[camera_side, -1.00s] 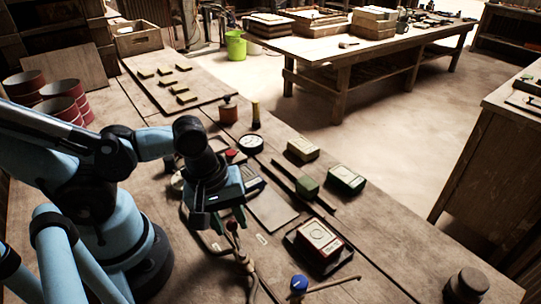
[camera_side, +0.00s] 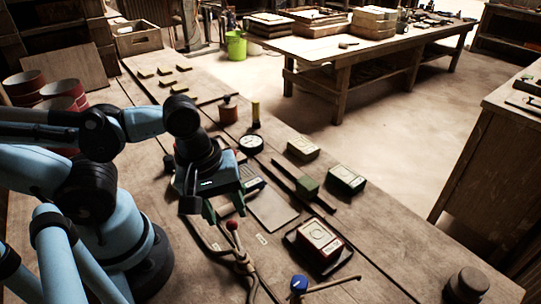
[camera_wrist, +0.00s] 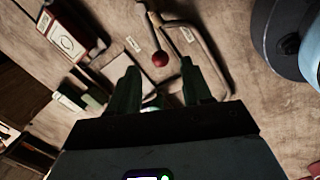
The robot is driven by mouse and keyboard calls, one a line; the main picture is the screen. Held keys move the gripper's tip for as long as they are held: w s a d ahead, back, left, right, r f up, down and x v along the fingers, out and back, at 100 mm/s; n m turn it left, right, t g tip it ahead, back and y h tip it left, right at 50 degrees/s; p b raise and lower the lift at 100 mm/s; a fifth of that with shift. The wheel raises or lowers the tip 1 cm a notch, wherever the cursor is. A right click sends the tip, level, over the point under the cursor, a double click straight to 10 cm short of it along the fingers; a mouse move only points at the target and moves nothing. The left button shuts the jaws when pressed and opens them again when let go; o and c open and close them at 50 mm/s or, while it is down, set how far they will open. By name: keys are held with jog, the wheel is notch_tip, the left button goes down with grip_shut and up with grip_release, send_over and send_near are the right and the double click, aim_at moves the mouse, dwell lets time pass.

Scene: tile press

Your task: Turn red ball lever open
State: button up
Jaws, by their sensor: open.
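The red ball (camera_side: 232,225) tops a thin lever stem rising from a pipe fitting on the bench, in front of my gripper in the side view. In the wrist view the red ball (camera_wrist: 160,59) appears between the two fingertips, with its stem running toward the top edge. My gripper (camera_side: 226,210) is open and empty, its green fingers just above and behind the ball. In the wrist view my gripper (camera_wrist: 160,66) has its fingers on either side of the ball's line. I cannot tell how far the ball is from the fingertips.
A blue-knobbed lever (camera_side: 299,283) stands nearer the bench front. A red-edged box (camera_side: 319,240) sits in a black tray to the right. A flat grey plate (camera_side: 272,209) lies between. A round gauge (camera_side: 251,144) stands behind.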

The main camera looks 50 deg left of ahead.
notch_tip(320, 180, up, 7)
jog(key=shift+f, duration=0.2)
dwell(0.3)
